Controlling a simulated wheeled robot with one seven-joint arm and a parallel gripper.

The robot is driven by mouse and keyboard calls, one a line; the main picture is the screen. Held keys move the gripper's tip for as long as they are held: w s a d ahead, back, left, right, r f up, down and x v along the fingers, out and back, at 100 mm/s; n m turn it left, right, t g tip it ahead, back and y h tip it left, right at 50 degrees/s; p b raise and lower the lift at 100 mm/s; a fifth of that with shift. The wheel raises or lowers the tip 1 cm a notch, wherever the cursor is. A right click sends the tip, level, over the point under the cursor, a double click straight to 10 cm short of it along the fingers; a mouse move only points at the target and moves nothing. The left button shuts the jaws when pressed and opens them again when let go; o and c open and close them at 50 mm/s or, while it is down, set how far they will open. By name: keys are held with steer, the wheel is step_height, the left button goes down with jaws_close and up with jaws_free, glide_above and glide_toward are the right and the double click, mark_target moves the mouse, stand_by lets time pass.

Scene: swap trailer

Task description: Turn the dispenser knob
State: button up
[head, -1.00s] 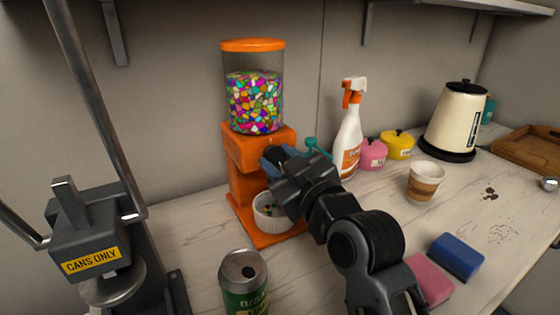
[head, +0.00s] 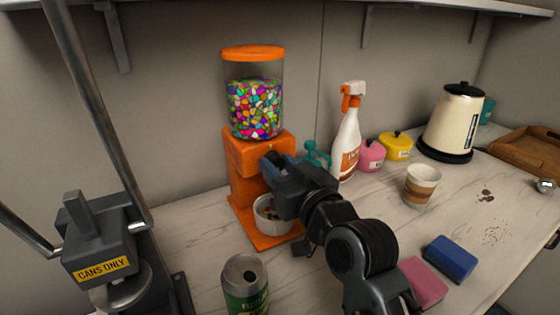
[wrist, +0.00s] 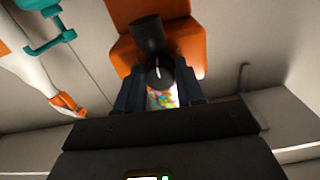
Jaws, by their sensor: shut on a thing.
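The orange dispenser (head: 242,158) stands on the counter against the wall, with a clear container of colourful candies (head: 255,105) on top. In the wrist view its orange body (wrist: 188,50) shows with the black knob (wrist: 150,40) in front. My gripper (head: 270,163) is at the front of the dispenser; in the wrist view its fingers (wrist: 160,88) are shut on the knob from both sides. A white bowl (head: 262,222) with some candies in it sits on the dispenser's base, partly hidden by my gripper.
A green can (head: 244,290) and a can crusher (head: 95,245) stand to the left. A spray bottle (head: 346,140), pink and yellow pots, a paper cup (head: 421,187) and a kettle (head: 453,120) stand to the right. Two sponges (head: 450,258) lie in front.

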steer(key=shift+m+p, duration=0.75)
steer(key=shift+m, duration=0.95)
steer(key=o, duration=1)
steer(key=shift+o, duration=0.2)
steer(key=b+v, duration=0.1)
steer(key=v, duration=0.6)
steer(key=shift+s+d, duration=0.25)
steer(key=shift+s, duration=0.05)
steer(key=shift+c, duration=0.3)
